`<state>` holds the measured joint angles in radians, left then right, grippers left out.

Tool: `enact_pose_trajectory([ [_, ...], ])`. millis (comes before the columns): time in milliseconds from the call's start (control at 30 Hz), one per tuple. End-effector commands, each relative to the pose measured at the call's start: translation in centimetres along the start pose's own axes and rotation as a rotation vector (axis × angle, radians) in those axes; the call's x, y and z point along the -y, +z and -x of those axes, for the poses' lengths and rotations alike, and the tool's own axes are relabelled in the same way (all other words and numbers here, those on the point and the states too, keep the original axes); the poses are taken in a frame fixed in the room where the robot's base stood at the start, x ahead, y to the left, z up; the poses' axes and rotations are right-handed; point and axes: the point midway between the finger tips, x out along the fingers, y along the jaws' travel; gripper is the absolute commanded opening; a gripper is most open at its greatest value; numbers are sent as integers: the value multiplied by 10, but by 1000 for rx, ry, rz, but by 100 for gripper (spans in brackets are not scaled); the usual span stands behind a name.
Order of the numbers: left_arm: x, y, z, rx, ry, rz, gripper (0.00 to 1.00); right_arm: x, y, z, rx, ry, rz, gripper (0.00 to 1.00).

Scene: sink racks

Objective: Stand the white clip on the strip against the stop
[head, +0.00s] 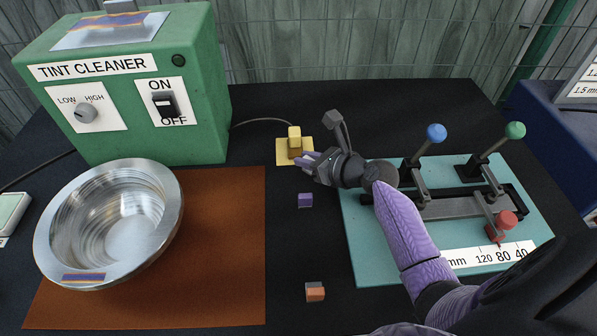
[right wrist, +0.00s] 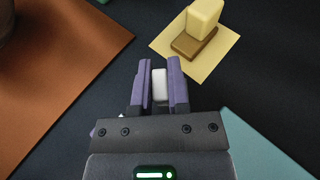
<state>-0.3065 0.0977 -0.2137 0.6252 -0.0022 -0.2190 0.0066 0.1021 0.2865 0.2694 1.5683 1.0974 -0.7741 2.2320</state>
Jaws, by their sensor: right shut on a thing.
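The white clip (right wrist: 159,84) shows in the right wrist view as a pale block between the purple fingers of my right gripper (right wrist: 159,78), which is shut on it. In the head view my right gripper (head: 308,159) is just right of a yellow block (head: 294,136), and I cannot make out the clip there. The yellow block stands on a brown base (right wrist: 194,46) on a pale yellow square (right wrist: 225,46), ahead of my fingertips in the wrist view. I cannot tell whether these are the strip and stop. My left gripper is not in view.
A teal board (head: 366,263) at right carries a grey rail (head: 452,205), levers with blue (head: 436,132) and green (head: 515,130) balls, and a red knob (head: 506,220). A purple block (head: 305,200) and orange block (head: 315,292) lie left of it. A metal bowl (head: 110,220) sits on a brown mat (head: 215,270).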

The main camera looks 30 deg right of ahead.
Motion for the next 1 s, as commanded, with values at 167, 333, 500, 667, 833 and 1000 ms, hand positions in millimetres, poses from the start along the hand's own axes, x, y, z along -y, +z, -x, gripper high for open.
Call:
enact_pose_trajectory([
  [167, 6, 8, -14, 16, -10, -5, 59, 0, -20, -8, -1, 1, 0, 0],
  [333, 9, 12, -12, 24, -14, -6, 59, 0, -18, -8, 0, 1, 1, 0],
  [500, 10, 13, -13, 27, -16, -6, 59, 0, -20, -8, 0, 1, 1, 39],
  [667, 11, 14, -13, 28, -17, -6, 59, 0, -20, -8, 0, 1, 1, 55],
  [833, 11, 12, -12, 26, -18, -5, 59, 0, -18, -8, 0, 1, 1, 55],
  [1000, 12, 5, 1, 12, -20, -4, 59, 0, -14, 17, 0, 0, 1, 55],
])
